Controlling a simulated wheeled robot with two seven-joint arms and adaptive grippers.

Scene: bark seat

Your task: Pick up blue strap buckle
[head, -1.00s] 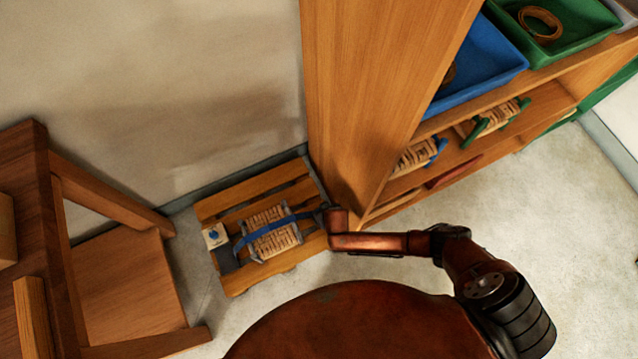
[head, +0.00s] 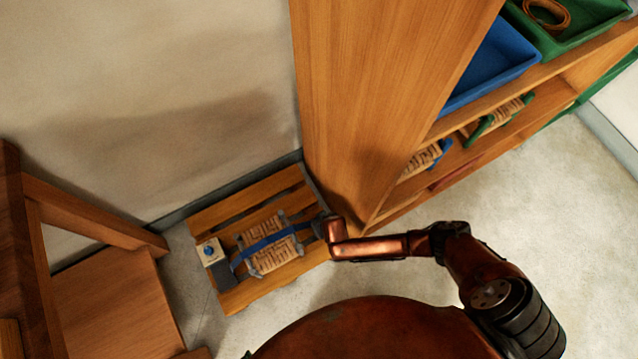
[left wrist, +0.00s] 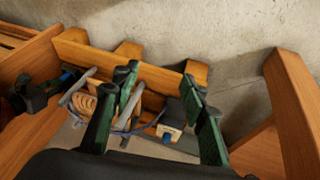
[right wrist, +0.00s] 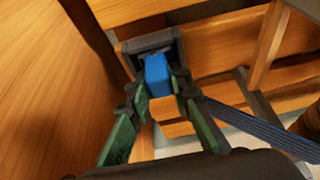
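A woven bark seat (head: 262,258) with grey legs lies on a slatted wooden pallet (head: 240,298), with a blue strap (head: 268,243) across it. The blue buckle (right wrist: 157,74) shows in the right wrist view, in a dark grey holder (right wrist: 150,44) at the pallet's end. My right gripper (right wrist: 155,95) is open, its green fingertips on either side of the buckle; I cannot tell whether they touch it. In the head view my right gripper (head: 323,227) covers the strap's right end. My left gripper (left wrist: 162,85) is open and empty, pointing toward the pallet; it is outside the head view.
A small pale block with a blue knob (head: 209,251) sits at the pallet's left end. A tall wooden shelf (head: 375,90) stands close behind my right gripper. A wooden chair-like piece (head: 110,300) is at left. Open floor (head: 540,210) lies to the right.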

